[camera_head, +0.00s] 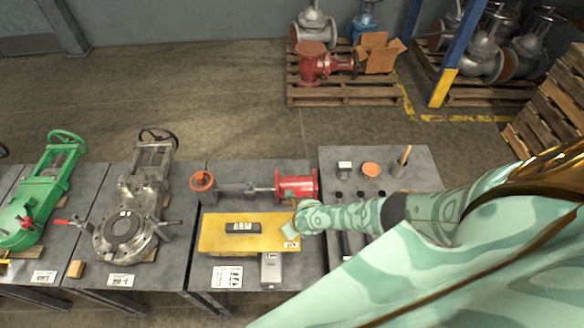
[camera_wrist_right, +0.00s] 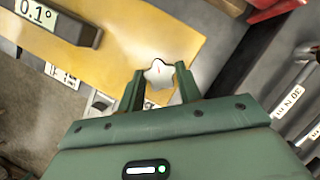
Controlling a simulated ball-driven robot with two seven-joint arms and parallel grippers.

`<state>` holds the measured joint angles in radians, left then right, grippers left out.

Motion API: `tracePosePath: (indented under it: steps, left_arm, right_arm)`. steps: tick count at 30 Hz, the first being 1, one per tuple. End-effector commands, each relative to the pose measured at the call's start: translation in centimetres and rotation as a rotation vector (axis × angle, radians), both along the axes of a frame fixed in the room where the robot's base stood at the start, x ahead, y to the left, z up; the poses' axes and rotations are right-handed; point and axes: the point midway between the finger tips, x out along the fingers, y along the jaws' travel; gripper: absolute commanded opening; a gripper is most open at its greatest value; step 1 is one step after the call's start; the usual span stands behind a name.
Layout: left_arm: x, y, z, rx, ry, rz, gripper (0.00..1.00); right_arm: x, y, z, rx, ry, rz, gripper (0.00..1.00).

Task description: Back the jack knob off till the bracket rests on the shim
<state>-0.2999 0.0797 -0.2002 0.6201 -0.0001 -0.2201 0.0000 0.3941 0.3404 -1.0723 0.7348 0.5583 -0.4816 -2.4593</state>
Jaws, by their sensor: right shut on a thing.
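The yellow bracket plate (camera_head: 215,236) lies on a grey bench, with a dark digital level (camera_head: 243,228) on it. In the right wrist view the plate (camera_wrist_right: 135,38) fills the upper middle, and the level (camera_wrist_right: 55,20) reads 0.1°. My right gripper (camera_head: 291,231) reaches in from the right to the plate's right end. In the wrist view its two fingers (camera_wrist_right: 158,84) are shut on a pale, star-shaped jack knob (camera_wrist_right: 159,73) with a small red mark. I cannot make out the shim or any gap under the plate. My left gripper is not in view.
A red flanged valve (camera_head: 296,184) with a red handwheel (camera_head: 202,181) lies behind the plate. A grey block (camera_head: 271,268) stands at its front edge. A grey valve (camera_head: 128,225) and a green valve (camera_head: 42,195) are to the left. Small items stand on the right bench.

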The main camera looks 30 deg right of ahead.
Motion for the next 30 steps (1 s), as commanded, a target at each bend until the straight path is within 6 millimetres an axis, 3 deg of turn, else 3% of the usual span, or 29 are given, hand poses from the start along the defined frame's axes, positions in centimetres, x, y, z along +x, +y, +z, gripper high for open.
tracePosePath:
  steps: [4, 5, 7, 15, 19, 30]
  left_arm:
    - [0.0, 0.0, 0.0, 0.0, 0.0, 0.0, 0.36]
    - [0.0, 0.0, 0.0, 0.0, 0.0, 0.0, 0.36]
    - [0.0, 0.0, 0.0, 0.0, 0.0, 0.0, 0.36]
    - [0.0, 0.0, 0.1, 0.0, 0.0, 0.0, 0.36]
    - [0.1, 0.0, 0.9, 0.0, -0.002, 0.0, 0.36]
    - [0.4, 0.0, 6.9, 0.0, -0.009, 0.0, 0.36]
  right_arm:
    - [0.0, 0.1, 0.1, 0.001, -0.001, 0.0, 0.12]
    - [0.0, 0.1, 0.1, 0.001, -0.001, 0.0, 0.37]
    - [0.0, 0.1, 0.0, 0.001, -0.001, 0.0, 0.56]
    - [0.0, 0.0, 0.1, 0.0, 0.0, -0.001, 0.56]
    - [-0.3, -0.1, 1.1, 0.001, -0.001, -0.001, 0.56]
    - [-3.8, -0.5, 9.9, 0.0, -0.002, 0.002, 0.56]
